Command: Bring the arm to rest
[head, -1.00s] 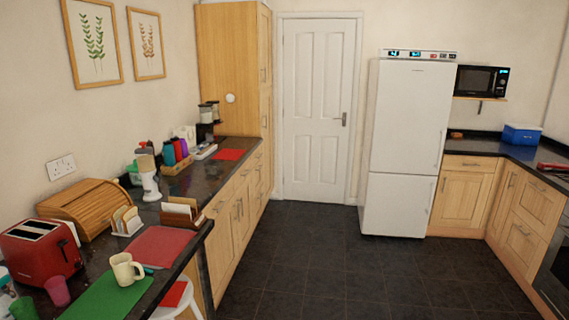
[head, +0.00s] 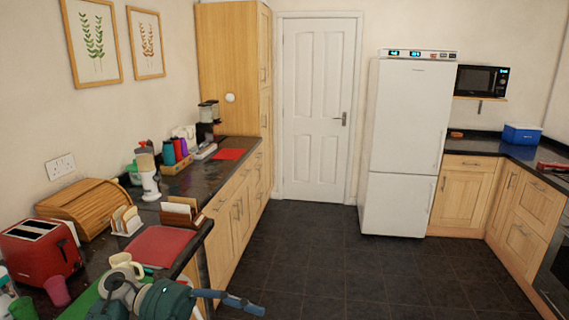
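My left arm shows at the bottom left of the head view, over the near counter edge. Its gripper (head: 245,304) points right, out past the counter edge over the dark floor. No object shows at its fingertips, and I cannot tell whether the fingers are open or shut. The arm partly covers a green mat (head: 84,306) and the lower part of a cream mug (head: 124,262). My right gripper is not in view.
The left counter holds a red toaster (head: 42,252), a wooden bread bin (head: 88,208), a red mat (head: 158,246), a toast rack (head: 126,220) and a pink cup (head: 56,291). The floor (head: 340,260) is clear up to the white door (head: 312,110) and fridge (head: 408,140).

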